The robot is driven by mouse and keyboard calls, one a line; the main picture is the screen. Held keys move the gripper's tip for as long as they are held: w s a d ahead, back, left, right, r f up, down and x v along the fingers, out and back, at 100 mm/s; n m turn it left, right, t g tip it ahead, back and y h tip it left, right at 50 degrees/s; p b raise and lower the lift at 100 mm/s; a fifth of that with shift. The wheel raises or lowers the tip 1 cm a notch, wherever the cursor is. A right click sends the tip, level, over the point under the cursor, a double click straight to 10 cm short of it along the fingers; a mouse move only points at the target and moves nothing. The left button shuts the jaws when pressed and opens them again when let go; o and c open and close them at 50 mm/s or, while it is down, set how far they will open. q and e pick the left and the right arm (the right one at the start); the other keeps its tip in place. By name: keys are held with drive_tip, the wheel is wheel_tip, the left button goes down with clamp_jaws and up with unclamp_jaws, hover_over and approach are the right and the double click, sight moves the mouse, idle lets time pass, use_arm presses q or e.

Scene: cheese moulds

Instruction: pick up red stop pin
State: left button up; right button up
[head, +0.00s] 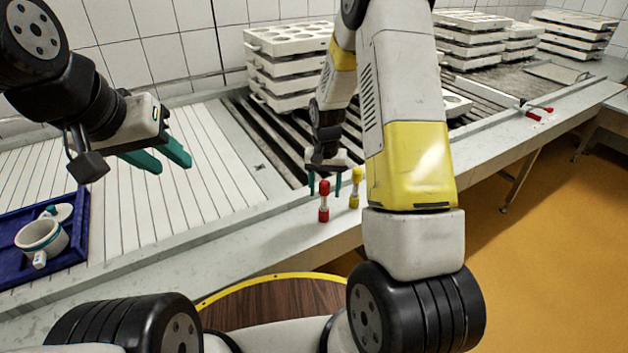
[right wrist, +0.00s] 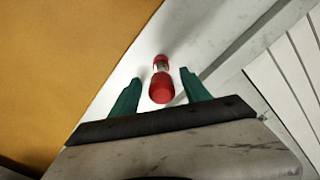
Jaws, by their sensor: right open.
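The red stop pin (head: 324,213) stands upright on the pale ledge in the head view, next to a yellow pin (head: 355,188). In the right wrist view the red pin (right wrist: 161,90), with a pale middle band, shows between and just beyond the green fingertips. My right gripper (head: 325,190) points down over the ledge at the red pin's top. Its fingers (right wrist: 157,82) are apart with the pin not clamped. My left gripper (head: 170,164) is open and empty above the white slatted surface, far to the left of the pin.
A blue tray (head: 12,226) with a white cup (head: 42,238) lies at the far left. Stacked white moulds (head: 285,65) stand behind the ledge on dark slats. More red pieces (head: 533,114) lie farther right along the ledge. The ledge left of the red pin is clear.

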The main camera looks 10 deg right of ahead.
sight(324, 208)
wheel_tip(324, 208, down, 4)
drive_tip(key=shift+w+r, duration=0.1)
drive_tip(key=shift+w, duration=0.05)
clamp_jaws()
